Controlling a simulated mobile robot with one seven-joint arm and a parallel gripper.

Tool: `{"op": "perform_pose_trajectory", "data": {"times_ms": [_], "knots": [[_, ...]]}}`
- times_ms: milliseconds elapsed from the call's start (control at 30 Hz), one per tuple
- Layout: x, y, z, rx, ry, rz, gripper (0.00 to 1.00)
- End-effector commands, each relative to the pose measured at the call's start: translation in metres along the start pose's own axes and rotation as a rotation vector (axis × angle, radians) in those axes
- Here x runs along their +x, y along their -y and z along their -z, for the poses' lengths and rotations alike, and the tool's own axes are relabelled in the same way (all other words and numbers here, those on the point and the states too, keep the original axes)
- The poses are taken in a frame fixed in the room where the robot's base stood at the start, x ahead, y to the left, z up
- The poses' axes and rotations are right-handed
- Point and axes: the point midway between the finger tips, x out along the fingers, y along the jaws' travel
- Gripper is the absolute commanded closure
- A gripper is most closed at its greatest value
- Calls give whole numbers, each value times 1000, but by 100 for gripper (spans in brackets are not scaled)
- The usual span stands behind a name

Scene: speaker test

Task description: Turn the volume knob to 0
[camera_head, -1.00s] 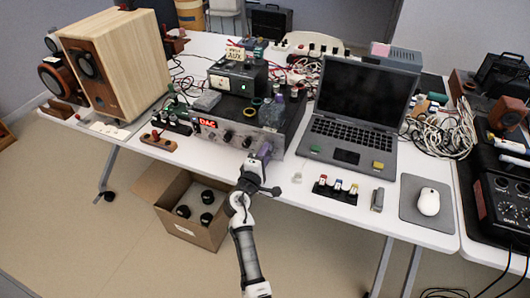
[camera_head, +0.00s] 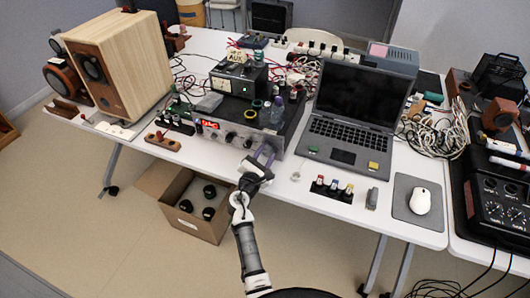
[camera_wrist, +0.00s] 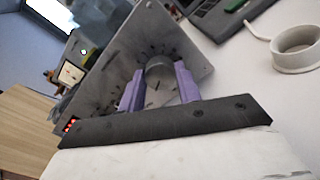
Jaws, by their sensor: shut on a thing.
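The volume knob (camera_wrist: 160,72) is a grey cylinder on the grey front panel of the amplifier (camera_wrist: 205,55), with dark marks printed around it. My gripper (camera_wrist: 158,88) has its two purple fingers shut on the knob, one on each side. In the head view, my gripper (camera_head: 264,153) is at the right end of the amplifier's front (camera_head: 208,134), and it hides the knob there. Other dark knobs (camera_head: 230,137) sit left of it on the panel. A red lit display (camera_head: 210,124) is at the panel's left; its characters are too blurred to read surely.
A black unit (camera_head: 238,80) with an AUX sign and a clear bottle (camera_head: 277,110) stand on the amplifier. A laptop (camera_head: 345,135) is close on the right. A cardboard box (camera_head: 190,222) is under the table edge. A white ring (camera_wrist: 298,47) lies on the table.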

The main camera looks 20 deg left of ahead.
Motion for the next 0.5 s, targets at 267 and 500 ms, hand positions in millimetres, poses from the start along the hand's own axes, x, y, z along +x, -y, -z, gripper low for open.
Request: {"op": "perform_pose_trajectory", "data": {"times_ms": [267,500], "knots": [[-1,0,1,-191,-2,0,89],[-1,0,2,-285,-2,0,89]]}}
